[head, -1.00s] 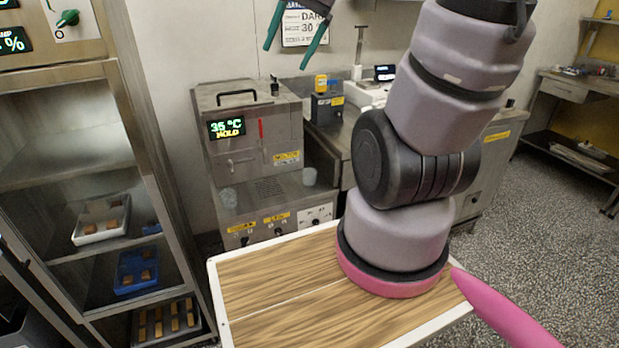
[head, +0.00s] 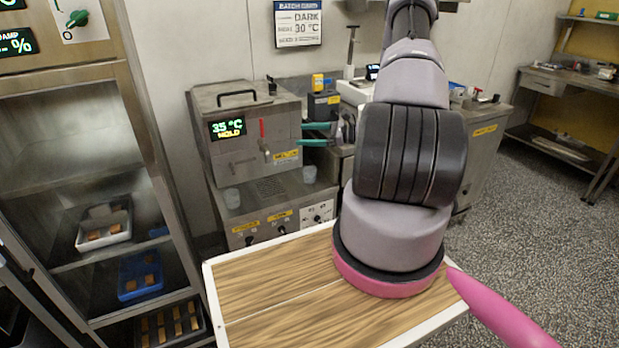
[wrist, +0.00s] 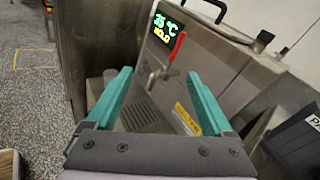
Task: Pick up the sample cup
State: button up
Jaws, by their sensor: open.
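Two small translucent cups stand on the ledge of the steel machine in the head view: a left cup (head: 231,198) at the ledge's left end and a right cup (head: 309,174) at its right end. I cannot tell which is the sample cup. My gripper (head: 302,134) is open and empty, its teal fingers pointing left toward the machine, above the right cup and apart from it. In the wrist view, my gripper (wrist: 160,73) faces the machine's tap. One cup (wrist: 109,76) shows behind the left finger; the other is not visible there.
The steel machine (head: 250,100) has a red-handled tap (head: 264,146) above a drip grate (head: 270,187). A wood-topped table (head: 270,285) lies in front. A rack with trays (head: 140,275) stands at left. A bench with a scale (head: 355,92) is behind my arm.

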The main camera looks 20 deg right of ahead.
jog(key=d+f+m+t+h, duration=0.2)
jog(key=d+f+m+t, duration=0.25)
jog(key=f, duration=0.55)
jog(key=m+t+h, duration=0.3)
jog(key=m+h, duration=0.2)
jog(key=m, duration=0.1)
send_near(315, 174)
jog(key=x, duration=1.1)
jog(key=shift+f, duration=0.15)
jog(key=c, duration=1.1)
